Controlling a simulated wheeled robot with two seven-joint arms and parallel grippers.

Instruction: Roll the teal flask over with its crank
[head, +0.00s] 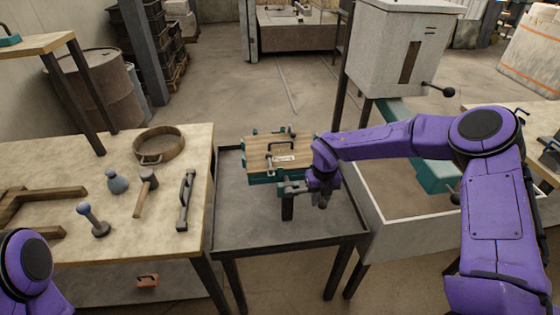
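The teal flask (262,180) sits at the middle of a dark metal table. A wooden board (262,151) with a dark handle and a small pale label lies over its top. A dark post (287,208) shows below its front side. My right gripper (308,190) is at the flask's front right corner, pointing down and left, close against it. The crank is not clearly visible; the gripper and wrist cover that side. I cannot tell whether the fingers are shut on anything. My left gripper is out of view; only a purple part of my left arm shows at the lower left.
The dark table (240,225) has bare room in front of the flask. The left bench (130,225) holds a round sieve (160,144), a mallet (146,190), a blue-grey bulb (116,182) and a handled bar (186,200). A pale bin (400,235) stands at right beneath a hopper (396,45).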

